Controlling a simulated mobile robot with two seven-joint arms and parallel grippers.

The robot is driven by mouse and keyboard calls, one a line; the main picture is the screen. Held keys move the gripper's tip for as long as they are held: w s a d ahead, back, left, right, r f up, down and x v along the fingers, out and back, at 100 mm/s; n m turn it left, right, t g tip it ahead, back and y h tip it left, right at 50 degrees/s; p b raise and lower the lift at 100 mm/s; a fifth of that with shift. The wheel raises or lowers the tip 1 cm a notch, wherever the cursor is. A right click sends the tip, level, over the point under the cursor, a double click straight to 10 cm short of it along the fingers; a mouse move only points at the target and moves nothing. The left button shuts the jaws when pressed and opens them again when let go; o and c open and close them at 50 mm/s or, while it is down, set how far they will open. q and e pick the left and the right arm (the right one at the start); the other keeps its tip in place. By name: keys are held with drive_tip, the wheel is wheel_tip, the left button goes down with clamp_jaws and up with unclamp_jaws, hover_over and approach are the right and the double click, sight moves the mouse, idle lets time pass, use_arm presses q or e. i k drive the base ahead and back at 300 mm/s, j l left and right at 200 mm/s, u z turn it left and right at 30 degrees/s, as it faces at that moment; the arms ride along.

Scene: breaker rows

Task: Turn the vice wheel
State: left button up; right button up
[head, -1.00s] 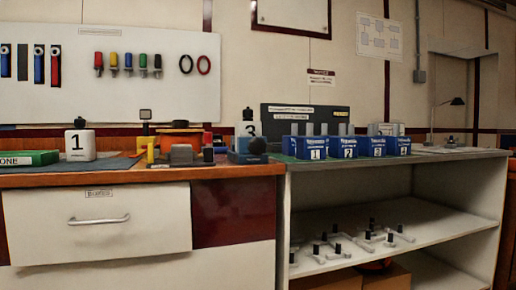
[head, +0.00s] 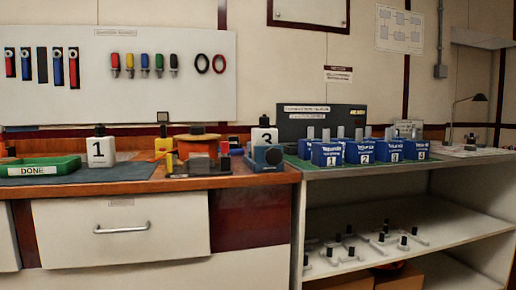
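A small blue device (head: 262,159) with a dark round knob (head: 273,156) stands at the right end of the wooden bench top. It looks like the vice with its wheel, but it is too small to be sure. Neither of my grippers shows in the head view.
A grey block (head: 188,171) and an orange-topped item (head: 197,146) crowd the bench left of the blue device. Blue numbered boxes (head: 362,152) stand on the right-hand shelf unit.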

sight(273, 156)
drive_tip(key=i+l+u, duration=0.1)
drive_tip(key=u, duration=0.3)
drive_tip(key=i+l+u, duration=0.15)
drive_tip(key=u, duration=0.2)
drive_tip(key=i+l+u, duration=0.15)
drive_tip(key=u, duration=0.25)
